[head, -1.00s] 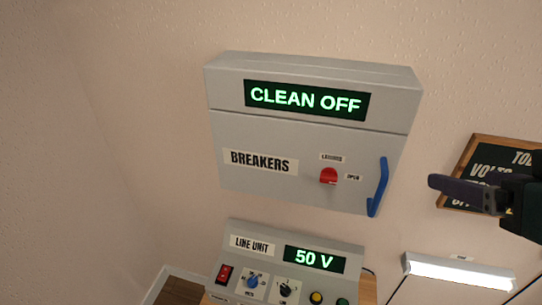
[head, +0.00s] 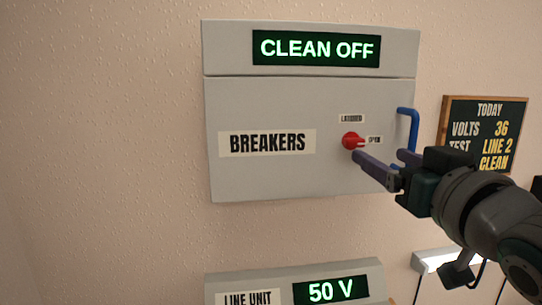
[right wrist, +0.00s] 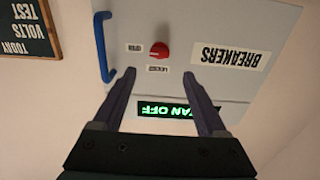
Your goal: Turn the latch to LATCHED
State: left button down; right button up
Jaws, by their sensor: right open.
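The red latch knob (head: 352,141) is on the front of the grey breakers box (head: 265,105), with a LATCHED label (head: 351,118) above it and an OPEN label (head: 374,140) to its right. Its pointer appears turned toward OPEN. My right gripper (head: 378,163) is open and empty, its fingers just below and right of the knob in the head view. In the right wrist view the knob (right wrist: 159,50) lies ahead of the fingertips (right wrist: 160,80), between their lines, with a gap. My left gripper is not in view.
A blue handle (head: 411,130) stands out from the box right of the knob, close to my right gripper. The line unit (head: 280,285) showing 50 V is below. A TODAY board (head: 485,120) hangs at right, reading volts 36, test line 2, clean.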

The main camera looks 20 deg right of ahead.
aim_at(357, 142)
jog(key=b+x, duration=0.1)
jog(key=x, duration=0.7)
jog(key=shift+w+d, duration=0.15)
jog(key=shift+w, duration=0.1)
jog(key=shift+c, duration=0.3)
grip_shut()
